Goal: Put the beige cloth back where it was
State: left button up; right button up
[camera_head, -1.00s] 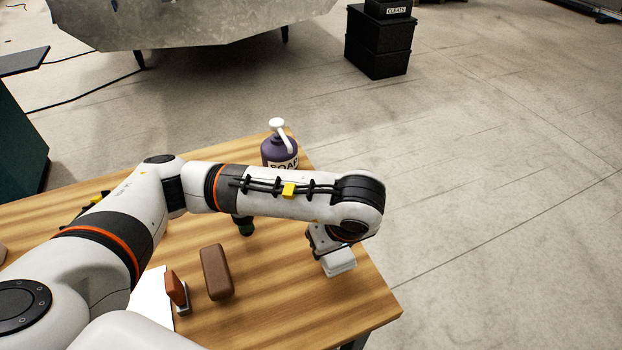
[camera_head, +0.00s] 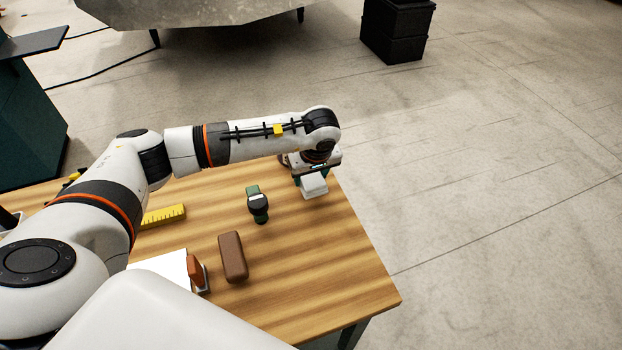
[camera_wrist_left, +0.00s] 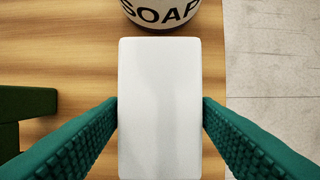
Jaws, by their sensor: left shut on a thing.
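The beige cloth (camera_head: 313,187) looks nearly white, a flat-sided block. My left gripper (camera_head: 311,173) is shut on it over the far right part of the wooden table. In the left wrist view the cloth (camera_wrist_left: 159,110) fills the gap between the two green fingers, which meet its long sides. Whether it touches the table cannot be told. Just beyond its far end is a container marked SOAP (camera_wrist_left: 160,12), hidden behind my arm in the head view. My right gripper is not in view.
The wooden table (camera_head: 330,275) is clear along its right side. A green-strapped watch (camera_head: 257,204), a brown case (camera_head: 233,257), a brown-handled stamp (camera_head: 196,272), white paper (camera_head: 160,265) and a yellow ruler (camera_head: 165,215) lie left of the gripper. The table's right edge is close.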

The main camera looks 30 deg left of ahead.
aim_at(312, 179)
pick_arm(q)
notch_tip(312, 179, down, 2)
jog(key=shift+s+d+f+p, duration=0.1)
jog(key=shift+f+p, duration=0.05)
jog(key=shift+p, duration=0.4)
jog(key=shift+f, duration=0.4)
jog(key=shift+f, duration=0.1)
jog(key=shift+f+b, duration=0.15)
jog(key=shift+b, duration=0.15)
jog(key=o, duration=1)
jog(key=shift+c, duration=0.2)
